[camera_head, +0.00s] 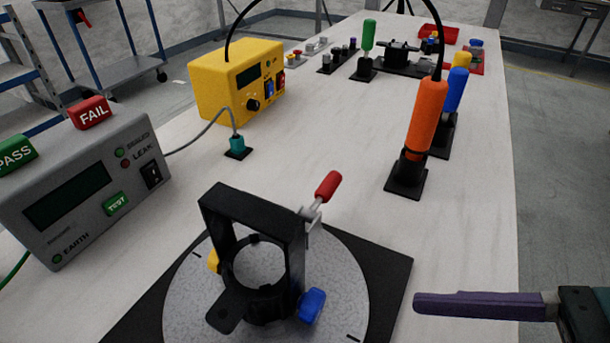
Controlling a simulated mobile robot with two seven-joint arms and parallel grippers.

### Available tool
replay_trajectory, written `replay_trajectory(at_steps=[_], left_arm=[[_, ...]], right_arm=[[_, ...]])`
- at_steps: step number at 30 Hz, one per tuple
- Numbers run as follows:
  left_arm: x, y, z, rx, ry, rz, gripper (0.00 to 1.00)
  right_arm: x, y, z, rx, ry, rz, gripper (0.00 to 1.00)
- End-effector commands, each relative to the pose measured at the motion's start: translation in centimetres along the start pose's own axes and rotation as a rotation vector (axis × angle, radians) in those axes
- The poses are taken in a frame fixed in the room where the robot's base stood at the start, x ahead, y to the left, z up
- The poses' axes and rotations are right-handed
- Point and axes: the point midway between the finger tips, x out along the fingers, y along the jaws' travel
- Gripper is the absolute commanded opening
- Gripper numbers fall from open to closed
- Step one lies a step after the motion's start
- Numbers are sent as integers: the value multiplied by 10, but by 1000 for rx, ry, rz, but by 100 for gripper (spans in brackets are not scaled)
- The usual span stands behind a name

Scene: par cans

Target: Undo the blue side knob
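The blue side knob (312,305) sits low on the right side of a black fixture (270,205), which has an upright frame and a ring. The fixture stands on a round speckled grey plate (187,305) over a black square base. A yellow knob (213,261) shows on the ring's left side, partly hidden by the frame. My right gripper (425,303) comes in from the lower right, its purple finger pointing left, apart from the blue knob by a gap. Only one finger shows clearly, so its opening cannot be told. My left gripper is out of view.
A red-handled clamp (327,187) rises behind the frame. An orange screwdriver (426,118) stands in a black holder at the right, with blue and yellow handles behind. A grey tester (85,190) and a yellow box (236,80) stand left. The table is clear between fixture and orange tool.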

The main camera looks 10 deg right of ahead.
Motion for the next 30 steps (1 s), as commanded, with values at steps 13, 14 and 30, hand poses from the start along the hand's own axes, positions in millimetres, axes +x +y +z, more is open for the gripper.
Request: replay_trajectory(at_steps=[13, 14, 30], left_arm=[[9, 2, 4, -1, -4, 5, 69], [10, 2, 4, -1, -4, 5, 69], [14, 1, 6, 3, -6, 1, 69]], right_arm=[[54, -9, 6, 108, -41, -15, 69], [60, -8, 6, 110, -41, -15, 69], [96, -8, 7, 107, -36, -14, 69]])
